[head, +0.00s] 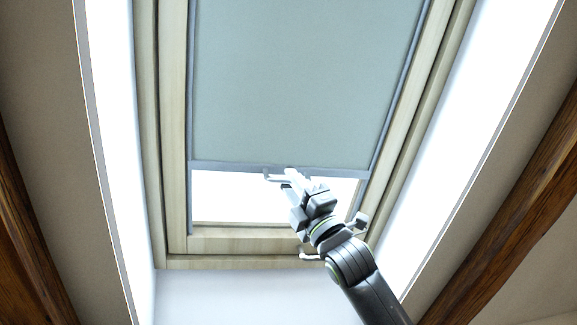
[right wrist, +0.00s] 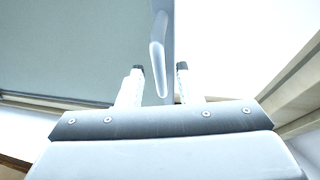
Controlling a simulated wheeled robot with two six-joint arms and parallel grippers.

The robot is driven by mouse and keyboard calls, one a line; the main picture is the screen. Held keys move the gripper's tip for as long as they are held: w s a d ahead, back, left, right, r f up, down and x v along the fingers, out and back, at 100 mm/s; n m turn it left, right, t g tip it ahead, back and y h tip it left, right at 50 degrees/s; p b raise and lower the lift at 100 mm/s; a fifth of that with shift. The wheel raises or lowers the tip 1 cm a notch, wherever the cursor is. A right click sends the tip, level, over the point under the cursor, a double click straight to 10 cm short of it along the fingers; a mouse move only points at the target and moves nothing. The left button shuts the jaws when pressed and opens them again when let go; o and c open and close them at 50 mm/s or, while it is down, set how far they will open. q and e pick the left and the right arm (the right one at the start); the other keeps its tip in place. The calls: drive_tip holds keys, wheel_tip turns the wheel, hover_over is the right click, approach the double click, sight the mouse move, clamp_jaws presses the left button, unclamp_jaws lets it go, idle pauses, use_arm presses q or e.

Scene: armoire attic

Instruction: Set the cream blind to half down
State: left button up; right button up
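The blind (head: 300,80) looks grey-green in this light and hangs inside a pale wooden roof window. Its grey bottom bar (head: 228,167) is above the lower frame, with a bright strip of bare glass (head: 240,198) below it. The blind's top is out of view. My right gripper (head: 284,177) is at the bar, by its small pull handle (head: 272,177). In the right wrist view, the handle (right wrist: 158,60) stands between the two fingers (right wrist: 160,72), with gaps visible on both sides. The right gripper is open. My left gripper is out of view.
The wooden window frame (head: 215,244) surrounds the glass. Bright white reveal walls stand left (head: 112,130) and right (head: 480,100). Dark wooden beams slope at both sides (head: 525,210).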

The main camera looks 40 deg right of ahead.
drive_tip(key=shift+p+x, duration=0.45)
drive_tip(key=shift+x, duration=0.4)
clamp_jaws()
